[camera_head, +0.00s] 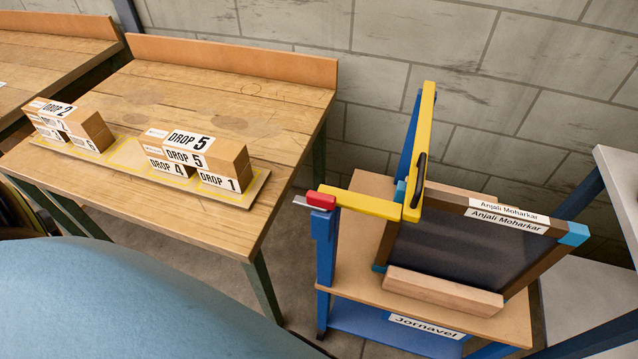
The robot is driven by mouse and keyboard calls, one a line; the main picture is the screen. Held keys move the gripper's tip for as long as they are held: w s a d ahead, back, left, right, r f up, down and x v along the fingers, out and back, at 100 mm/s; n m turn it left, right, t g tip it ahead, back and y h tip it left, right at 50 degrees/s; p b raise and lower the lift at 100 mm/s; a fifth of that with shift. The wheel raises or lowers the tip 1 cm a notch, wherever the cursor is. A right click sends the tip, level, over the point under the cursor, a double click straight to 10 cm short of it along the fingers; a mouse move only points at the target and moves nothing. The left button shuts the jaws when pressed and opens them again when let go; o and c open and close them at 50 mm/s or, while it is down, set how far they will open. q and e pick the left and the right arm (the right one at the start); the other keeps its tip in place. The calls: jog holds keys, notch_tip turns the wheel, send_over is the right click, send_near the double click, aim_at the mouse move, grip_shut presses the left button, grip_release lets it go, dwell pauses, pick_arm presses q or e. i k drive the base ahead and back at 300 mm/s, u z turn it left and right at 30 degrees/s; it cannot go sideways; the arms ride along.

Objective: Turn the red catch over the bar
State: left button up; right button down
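The red catch (321,200) sits on top of a blue post (324,240) at the left front of the press stand. A pale metal piece sticks out from it to the left. A short yellow bar (368,203) runs right from beside the catch and meets a longer yellow bar (425,130) that slants up and back, with a black handle (418,180) on it. I cannot tell whether the catch lies over the short bar's end or only beside it. Neither of my grippers is in view.
A dark framed screen (450,248) labelled Anjali Moharkar leans on the stand behind a wooden block (443,291). A wooden table (200,110) at left bears several labelled DROP boxes (195,160). A grey shelf (600,290) stands at right. A floor gap separates table and stand.

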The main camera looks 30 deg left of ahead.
aim_at(322, 202)
jog(key=u, duration=1.2)
jog(key=k, duration=0.5)
jog(key=u, duration=0.9)
